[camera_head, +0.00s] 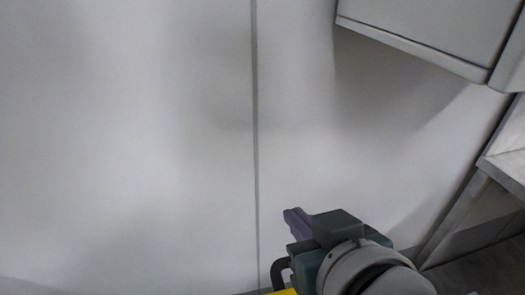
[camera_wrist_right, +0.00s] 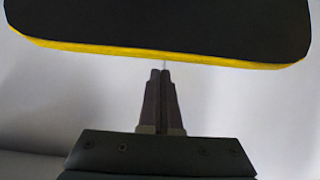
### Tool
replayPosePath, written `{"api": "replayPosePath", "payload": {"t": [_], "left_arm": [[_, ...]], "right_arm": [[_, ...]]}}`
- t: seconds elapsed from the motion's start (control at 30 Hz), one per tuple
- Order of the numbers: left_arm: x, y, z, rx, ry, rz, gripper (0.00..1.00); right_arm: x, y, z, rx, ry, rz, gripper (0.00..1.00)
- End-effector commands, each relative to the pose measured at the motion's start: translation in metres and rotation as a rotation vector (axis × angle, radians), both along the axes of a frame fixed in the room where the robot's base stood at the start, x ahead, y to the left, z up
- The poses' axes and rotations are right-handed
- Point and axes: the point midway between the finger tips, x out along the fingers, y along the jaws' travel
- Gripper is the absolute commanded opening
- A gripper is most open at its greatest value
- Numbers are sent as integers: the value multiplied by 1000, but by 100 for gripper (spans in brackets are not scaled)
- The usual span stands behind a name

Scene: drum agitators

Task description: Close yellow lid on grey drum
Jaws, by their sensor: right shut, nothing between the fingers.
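In the right wrist view, a broad dark panel with a yellow edge, which looks like the yellow lid (camera_wrist_right: 165,55), spans the upper part of the picture. My right gripper (camera_wrist_right: 161,72) is shut and empty, its fingertips close below the lid's yellow edge. I cannot tell whether they touch it. In the head view my right gripper (camera_head: 290,215) shows at the bottom, right of centre. A small yellow piece (camera_head: 281,292) and a black curved handle-like part (camera_head: 279,270) show beneath it. The grey drum cannot be made out. My left gripper is not in view.
A pale wall (camera_head: 130,140) with a vertical grey seam fills most of the head view. A grey box-like cabinet (camera_head: 425,30) hangs at the upper right. A light grey frame or bench edge (camera_head: 462,205) stands at the right. The space left of my right gripper looks clear.

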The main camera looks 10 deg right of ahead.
Motion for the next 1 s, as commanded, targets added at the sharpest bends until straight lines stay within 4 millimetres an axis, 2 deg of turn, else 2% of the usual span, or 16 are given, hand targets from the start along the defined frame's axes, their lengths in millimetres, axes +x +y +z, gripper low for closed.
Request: {"api": "replayPosePath", "payload": {"t": [0.03, 0.2, 0.4, 0.83, 1.0], "left_arm": [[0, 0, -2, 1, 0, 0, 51], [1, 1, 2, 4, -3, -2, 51], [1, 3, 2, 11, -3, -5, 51], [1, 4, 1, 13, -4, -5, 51], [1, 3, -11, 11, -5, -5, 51]], "right_arm": [[7, 0, -4, 0, -1, -1, 0], [-16, -1, -11, 1, 4, 0, 0], [-30, -2, -17, 2, 2, 0, 0], [-32, -2, -18, 1, -2, 0, 0], [-27, -3, -21, 3, -30, -1, 0]]}}
